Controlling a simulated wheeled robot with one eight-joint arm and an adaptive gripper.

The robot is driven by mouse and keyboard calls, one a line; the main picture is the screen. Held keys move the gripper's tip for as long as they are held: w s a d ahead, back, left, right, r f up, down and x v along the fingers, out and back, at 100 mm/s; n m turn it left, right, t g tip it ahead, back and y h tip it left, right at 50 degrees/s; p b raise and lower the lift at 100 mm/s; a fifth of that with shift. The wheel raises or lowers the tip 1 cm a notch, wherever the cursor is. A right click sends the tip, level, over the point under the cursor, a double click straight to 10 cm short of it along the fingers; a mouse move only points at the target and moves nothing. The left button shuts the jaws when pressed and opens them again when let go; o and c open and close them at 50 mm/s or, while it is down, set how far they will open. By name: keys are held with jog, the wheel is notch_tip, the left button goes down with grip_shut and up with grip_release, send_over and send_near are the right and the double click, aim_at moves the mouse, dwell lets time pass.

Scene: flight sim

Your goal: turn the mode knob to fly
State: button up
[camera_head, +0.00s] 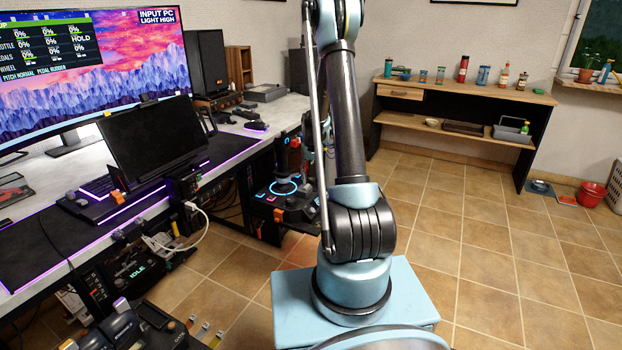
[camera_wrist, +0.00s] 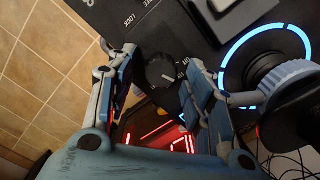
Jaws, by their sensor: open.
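In the wrist view, a round black knob (camera_wrist: 160,70) sits on a dark panel, with a short pale mark on its face. I cannot tell which mode it points to. My gripper (camera_wrist: 148,58) is open, with one blue-grey finger on each side of the knob. I cannot tell whether either finger touches it. The word LOCK is printed on the panel above the knob. In the head view, a control unit with a blue ring light (camera_head: 284,187) stands beyond my arm, which hides part of it. The gripper is not clearly visible there.
In the wrist view, a lit blue ring (camera_wrist: 226,70) surrounds a stick base right of the gripper, and a red-lit display (camera_wrist: 160,138) lies below the knob. In the head view, the desk (camera_head: 225,152) with monitors is at left. A shelf table (camera_head: 470,92) stands at the back. Tiled floor is open at right.

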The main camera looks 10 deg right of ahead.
aim_at(312, 178)
notch_tip(312, 178, up, 12)
dwell(0.6)
jog(key=s+r+t, duration=0.1)
jog(key=s+r, duration=0.5)
jog(key=s, duration=0.6)
jog(key=s+r, duration=0.5)
jog(key=s, duration=0.7)
jog(key=s+f, duration=0.3)
jog(key=s, duration=0.7)
jog(key=s+f+t, duration=0.1)
jog(key=s+f, duration=0.3)
jog(key=s, duration=0.6)
jog(key=shift+s+f, duration=0.15)
jog(key=shift+f, duration=0.15)
jog(key=shift+a, duration=0.1)
